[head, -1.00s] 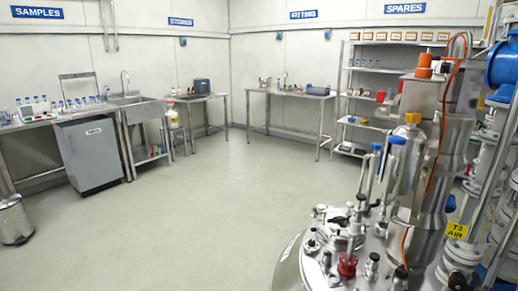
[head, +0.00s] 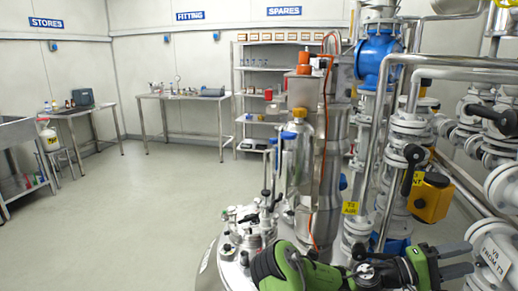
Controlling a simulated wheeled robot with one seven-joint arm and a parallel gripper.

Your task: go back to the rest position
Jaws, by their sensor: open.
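My gripper (head: 470,260) shows at the lower right of the head view, at the end of my green and black arm. Its two dark fingers are apart, with nothing seen between them, and point right. The fingertips appear close to the white flanged valve marked V8 (head: 497,262); I cannot tell whether they touch it. The steel reactor vessel (head: 208,268), with fittings on its lid, stands at the bottom middle, partly hidden by my arm.
Pipes and valves fill the right side, including a blue valve (head: 377,62) and a yellow actuator box (head: 431,197). A shelf rack (head: 241,95) and a fitting table (head: 180,97) stand at the back. The sink bench (head: 18,133) is at left. The floor (head: 130,210) at left is clear.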

